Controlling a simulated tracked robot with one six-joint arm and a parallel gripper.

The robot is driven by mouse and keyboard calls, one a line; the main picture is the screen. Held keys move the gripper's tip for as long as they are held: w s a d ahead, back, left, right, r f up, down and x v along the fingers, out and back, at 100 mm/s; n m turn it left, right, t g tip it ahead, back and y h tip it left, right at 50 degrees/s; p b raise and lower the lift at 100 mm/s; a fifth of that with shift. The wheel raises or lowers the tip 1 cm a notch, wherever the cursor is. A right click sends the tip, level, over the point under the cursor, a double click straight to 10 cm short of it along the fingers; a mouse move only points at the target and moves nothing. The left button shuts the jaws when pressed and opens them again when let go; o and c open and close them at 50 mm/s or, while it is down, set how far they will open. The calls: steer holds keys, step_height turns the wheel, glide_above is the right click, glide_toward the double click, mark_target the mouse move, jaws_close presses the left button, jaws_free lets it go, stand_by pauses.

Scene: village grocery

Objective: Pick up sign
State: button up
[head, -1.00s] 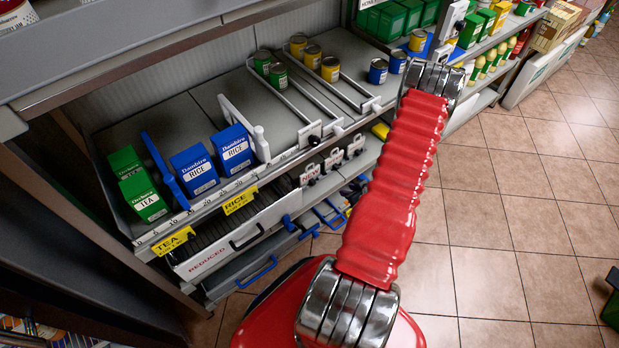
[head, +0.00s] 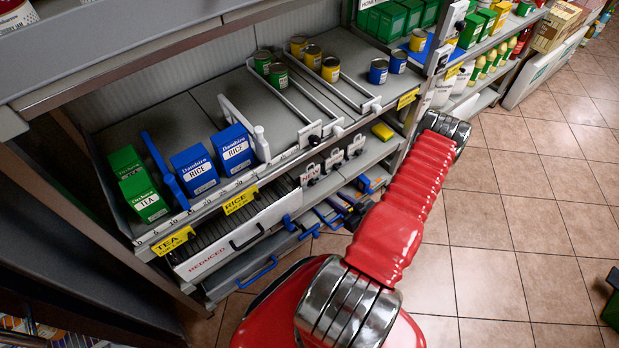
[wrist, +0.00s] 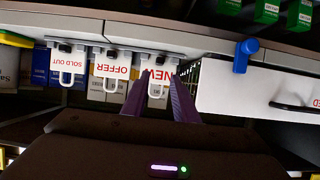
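Three small white signs hang side by side from a shelf rail in the wrist view: SOLD OUT (wrist: 68,64), OFFER (wrist: 112,68) and NEW (wrist: 156,77). Each has a loop below. In the head view the NEW sign (head: 310,174) is leftmost, with the other two (head: 333,160) (head: 356,146) to its right. My gripper (wrist: 159,80) points at the NEW sign; its two purple fingers are apart, one towards each side of it. I cannot tell whether they touch it. In the head view my red arm hides most of the gripper.
A white REDUCED drawer panel (wrist: 260,92) with a dark handle is right of the NEW sign, and a blue clip (wrist: 244,54) sticks out near it. Blue RICE boxes (head: 195,170) and green TEA boxes (head: 137,183) stand on the shelf above. Tiled floor lies open at right.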

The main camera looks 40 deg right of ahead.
glide_toward(315, 184)
steer(key=shift+x, duration=1.6)
steer(key=shift+a, duration=0.1)
steer(key=shift+x, duration=2.6)
steer(key=shift+c, duration=0.2)
steer(key=shift+r, duration=0.1)
jaws_close()
